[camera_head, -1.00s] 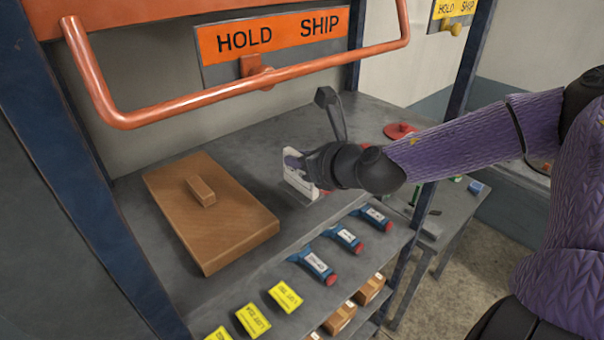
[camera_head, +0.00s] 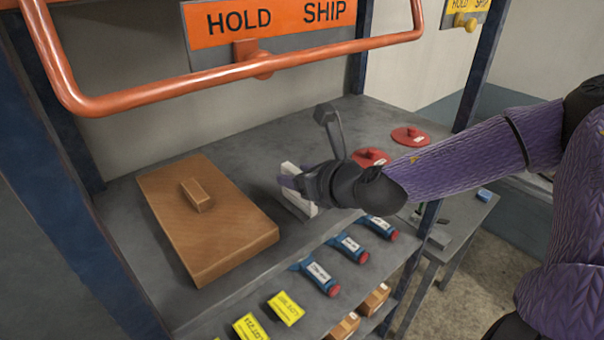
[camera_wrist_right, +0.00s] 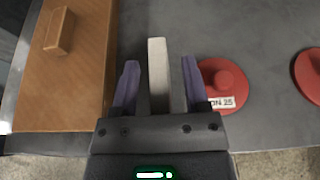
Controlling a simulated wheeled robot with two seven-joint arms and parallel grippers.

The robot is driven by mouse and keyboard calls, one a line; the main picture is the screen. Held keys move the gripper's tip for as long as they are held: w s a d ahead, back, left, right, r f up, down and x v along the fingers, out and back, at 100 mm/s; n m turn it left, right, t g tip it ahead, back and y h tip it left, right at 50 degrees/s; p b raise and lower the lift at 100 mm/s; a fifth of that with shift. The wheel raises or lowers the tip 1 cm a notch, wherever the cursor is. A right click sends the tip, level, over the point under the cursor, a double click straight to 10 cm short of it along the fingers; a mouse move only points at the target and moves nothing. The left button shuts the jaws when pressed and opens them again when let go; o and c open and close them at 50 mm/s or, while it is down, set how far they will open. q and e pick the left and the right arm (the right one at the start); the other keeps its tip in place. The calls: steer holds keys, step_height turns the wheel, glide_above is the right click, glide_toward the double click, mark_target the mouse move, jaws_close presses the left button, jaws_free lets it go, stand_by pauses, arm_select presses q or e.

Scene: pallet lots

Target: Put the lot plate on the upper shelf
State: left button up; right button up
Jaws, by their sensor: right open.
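A pale upright plate (camera_head: 298,205), which I take for the lot plate, stands on the grey shelf to the right of the brown board. In the right wrist view this plate (camera_wrist_right: 158,78) shows as a narrow bar between the two purple fingers. My right gripper (camera_wrist_right: 159,64) is open around it, with a gap visible on each side. In the head view my right gripper (camera_head: 291,188) hides part of the plate. No writing on it can be read. My left gripper is not in view.
A brown board (camera_head: 210,225) with a block handle lies to the left. Red discs (camera_head: 410,136) lie at the right. Blue tools (camera_head: 318,275) and yellow LOT cards (camera_head: 286,308) line the lower front. An orange bar (camera_head: 240,70) crosses above, before a HOLD SHIP sign (camera_head: 270,22).

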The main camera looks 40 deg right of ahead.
steer(key=shift+r+p, duration=0.3)
steer(key=shift+s+d+r+p, duration=0.2)
steer(key=shift+s+p, duration=0.05)
steer(key=shift+p, duration=0.1)
steer(key=a+p+v, duration=0.1)
steer(key=p+v, duration=0.5)
steer(key=v, duration=0.5)
steer(key=shift+s+d, duration=0.15)
steer(key=shift+d, duration=0.2)
